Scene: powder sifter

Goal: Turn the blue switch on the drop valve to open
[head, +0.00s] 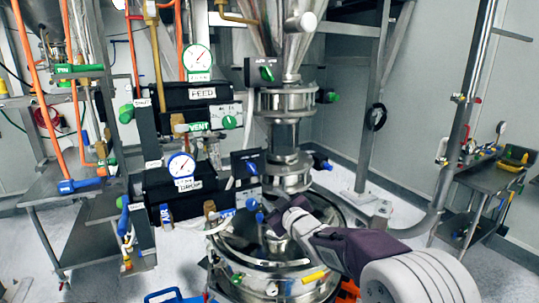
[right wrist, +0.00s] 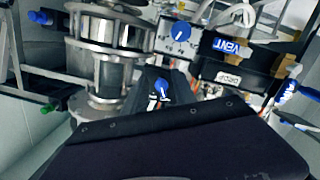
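A black panel (head: 240,158) with a blue switch (head: 251,168) sits on the front of the metal column, beside the lower black valve box (head: 185,203). In the right wrist view, which looks upside down, the blue switch (right wrist: 162,88) shows near the middle on its dark panel. My right gripper (head: 275,215) is below and slightly right of the switch in the head view, apart from it. Its fingertips are dark and small, so I cannot tell its opening. My left gripper is not in view.
A similar panel (head: 262,73) with a green switch is higher on the column (head: 285,103). A blue round knob (head: 252,204) lies just below the blue switch. A blue handle (head: 320,161) sticks out right of the column. A round metal vessel (head: 262,268) stands below.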

